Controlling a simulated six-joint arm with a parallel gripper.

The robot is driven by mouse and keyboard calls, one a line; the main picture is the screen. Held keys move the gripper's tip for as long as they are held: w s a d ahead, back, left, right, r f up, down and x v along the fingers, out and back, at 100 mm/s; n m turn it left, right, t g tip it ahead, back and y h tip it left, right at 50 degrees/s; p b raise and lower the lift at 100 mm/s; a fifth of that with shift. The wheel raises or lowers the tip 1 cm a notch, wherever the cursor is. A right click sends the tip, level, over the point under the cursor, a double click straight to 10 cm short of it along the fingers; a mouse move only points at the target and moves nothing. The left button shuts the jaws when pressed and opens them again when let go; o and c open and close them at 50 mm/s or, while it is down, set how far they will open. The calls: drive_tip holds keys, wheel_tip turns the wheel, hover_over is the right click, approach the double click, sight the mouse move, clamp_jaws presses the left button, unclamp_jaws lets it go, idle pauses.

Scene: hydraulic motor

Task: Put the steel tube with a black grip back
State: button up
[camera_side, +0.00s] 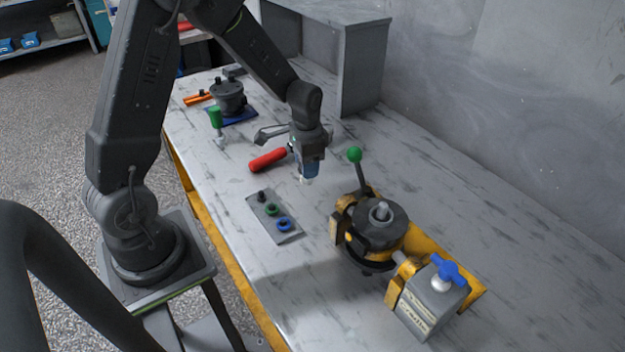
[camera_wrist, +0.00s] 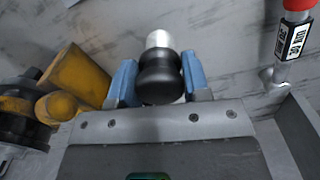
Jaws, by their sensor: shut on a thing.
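My gripper (camera_side: 309,168) hangs above the middle of the table in the side view. In the wrist view its two blue fingers (camera_wrist: 159,88) are closed on either side of the black grip (camera_wrist: 160,70) of the steel tube. The bright steel end (camera_wrist: 159,39) of the tube sticks out past the grip. In the side view only a small pale tip (camera_side: 306,181) of it shows below the fingers; the rest is hidden. I cannot tell whether the tip touches the table.
A red-handled tool (camera_side: 267,160) is close left of my gripper. A grey plate with small black, green and blue parts (camera_side: 283,224) lies nearer. The hydraulic motor (camera_side: 380,225) with a green-knobbed lever stands right, beside a blue-handled block (camera_side: 433,300). A grey cabinet (camera_side: 362,70) stands behind.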

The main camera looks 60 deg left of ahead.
drive_tip(key=shift+w+d+f, duration=0.45)
drive_tip(key=shift+d, duration=0.1)
drive_tip(key=shift+f, duration=2)
drive_tip(key=o, duration=0.9)
drive_tip(key=shift+f, duration=0.1)
